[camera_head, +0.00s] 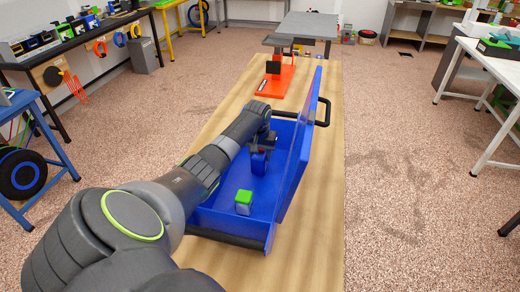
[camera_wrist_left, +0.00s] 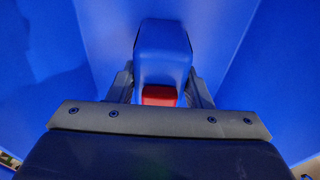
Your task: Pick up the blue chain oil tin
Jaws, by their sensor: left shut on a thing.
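The blue chain oil tin (camera_head: 258,163) is inside the blue toolchest (camera_head: 222,217), toward its far part. In the left wrist view the tin (camera_wrist_left: 162,52) is a blue block with a red part, and it sits between the two fingers. My left gripper (camera_head: 262,150) reaches down into the chest and is shut on the tin; in the left wrist view the gripper (camera_wrist_left: 160,88) has a finger on each side of it. I cannot tell whether the tin touches the chest floor. My right gripper is in neither view.
A green-topped block (camera_head: 244,202) stands in the near part of the chest. The chest's raised blue lid (camera_head: 301,145) stands along the right side. An orange stand (camera_head: 276,80) is beyond the chest on the wooden surface (camera_head: 325,215), which has bare room at right.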

